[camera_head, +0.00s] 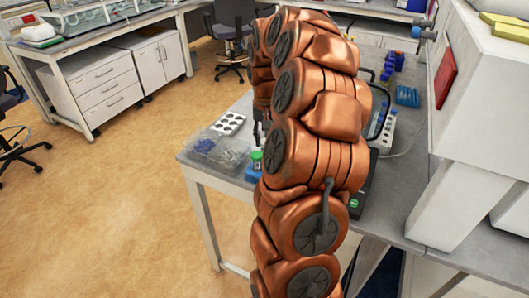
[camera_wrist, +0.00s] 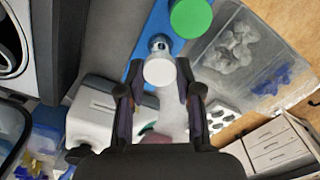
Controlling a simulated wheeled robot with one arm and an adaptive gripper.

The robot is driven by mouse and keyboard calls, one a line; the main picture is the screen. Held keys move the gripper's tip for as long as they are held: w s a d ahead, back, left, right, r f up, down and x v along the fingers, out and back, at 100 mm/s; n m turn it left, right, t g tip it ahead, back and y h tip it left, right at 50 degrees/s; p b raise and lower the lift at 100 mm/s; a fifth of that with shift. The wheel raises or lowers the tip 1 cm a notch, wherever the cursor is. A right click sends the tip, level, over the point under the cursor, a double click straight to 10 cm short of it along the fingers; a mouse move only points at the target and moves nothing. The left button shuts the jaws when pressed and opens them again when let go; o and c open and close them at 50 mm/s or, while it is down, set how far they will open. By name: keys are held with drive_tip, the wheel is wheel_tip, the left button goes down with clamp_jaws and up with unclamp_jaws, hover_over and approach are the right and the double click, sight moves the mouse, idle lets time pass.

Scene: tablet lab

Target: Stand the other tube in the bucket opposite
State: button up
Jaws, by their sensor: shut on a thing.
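My gripper (camera_wrist: 159,68) is shut on a tube (camera_wrist: 160,72) whose round white cap shows between the fingertips in the wrist view. The tube's body is mostly hidden below the cap. It is over or beside a blue rack (camera_wrist: 136,72); whether it still touches the rack I cannot tell. A green cap (camera_wrist: 190,18) is just beyond, at the rack. At the upper left is part of a dark machine with a pale-rimmed round opening (camera_wrist: 18,40). No bucket can be clearly made out.
The grey bench (camera_head: 232,184) holds a clear bin (camera_head: 222,152) and a white holed tray (camera_head: 228,123), left of my arm. A green cap (camera_head: 256,155) shows beside the arm. Blue racks (camera_head: 407,96) stand farther back. A white cabinet (camera_head: 480,100) bounds the right side.

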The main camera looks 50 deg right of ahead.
drive_tip(key=shift+r+p, duration=0.35)
drive_tip(key=shift+r, duration=3.05)
wheel_tip(320, 180, up, 7)
drive_tip(key=p, duration=0.1)
drive_tip(key=shift+f, duration=0.2)
drive_tip(key=s+d, duration=0.7)
drive_tip(key=s, duration=0.3)
drive_tip(key=s+d+b, duration=0.1)
drive_tip(key=s+d, duration=0.7)
drive_tip(key=s, duration=0.3)
drive_tip(key=shift+s, duration=0.25)
drive_tip(key=shift+f+b, duration=0.1)
drive_tip(key=shift+b, duration=0.2)
drive_tip(key=shift+f+b, duration=1.35)
drive_tip(key=shift+f, duration=0.35)
